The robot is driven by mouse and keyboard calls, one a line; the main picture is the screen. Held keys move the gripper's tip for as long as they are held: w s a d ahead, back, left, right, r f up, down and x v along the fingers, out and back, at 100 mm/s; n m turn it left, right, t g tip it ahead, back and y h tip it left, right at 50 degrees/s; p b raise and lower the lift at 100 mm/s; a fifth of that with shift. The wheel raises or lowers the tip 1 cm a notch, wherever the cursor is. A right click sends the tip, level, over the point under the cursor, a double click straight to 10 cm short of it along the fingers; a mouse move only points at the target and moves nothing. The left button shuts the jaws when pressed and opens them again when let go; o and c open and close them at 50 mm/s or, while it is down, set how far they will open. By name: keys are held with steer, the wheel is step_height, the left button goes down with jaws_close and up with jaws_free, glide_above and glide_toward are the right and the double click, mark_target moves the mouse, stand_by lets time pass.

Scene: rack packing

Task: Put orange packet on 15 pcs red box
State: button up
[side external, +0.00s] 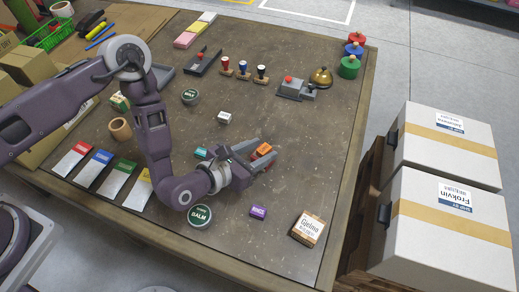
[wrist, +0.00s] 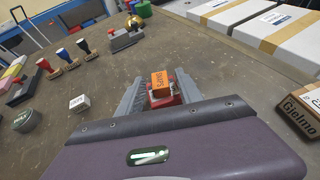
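The orange packet (side external: 263,150) lies between the fingers of my gripper (side external: 266,152). In the wrist view the orange packet (wrist: 161,83) stands on top of a red box (wrist: 163,100), with the fingers (wrist: 163,84) on either side. There are visible gaps between the packet and the fingertips, so the gripper looks open around it. The red box sits low between the fingers and its print cannot be read. In the side view it is mostly hidden by the packet and the near finger.
Small boxes lie nearby: white (side external: 224,117), teal (side external: 201,153) and purple (side external: 258,211). A labelled carton (side external: 308,229) stands near the table's right edge, and a green balm tin (side external: 199,216) at the front. Stamps (side external: 243,71) and a brass bell (side external: 321,77) stand behind. The table right of my gripper is clear.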

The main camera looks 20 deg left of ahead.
steer(key=v, duration=0.7)
steer(key=shift+s+a+r, duration=0.1)
steer(key=shift+s+r, duration=0.15)
steer(key=w+a+r+m+g, duration=0.15)
steer(key=w+r+m, duration=0.35)
steer(key=r+m, duration=0.6)
steer(key=s+a+r+m+g+y, duration=0.1)
steer(key=a+r+m+g, duration=0.1)
steer(key=a+r+m, duration=0.55)
steer(key=s+a+r+m+g+y, duration=0.1)
steer(key=s+a+r+m+y, duration=0.2)
steer(key=s+a+r+m, duration=0.5)
steer(key=s+a+m+g, duration=0.1)
steer(key=s+a+m, duration=0.1)
steer(key=s, duration=0.6)
steer(key=s+a+r+m+g+y, duration=0.1)
steer(key=s+a+m, duration=0.2)
steer(key=s, duration=0.5)
steer(key=shift+s+a+r, duration=0.3)
steer(key=shift+a, duration=0.05)
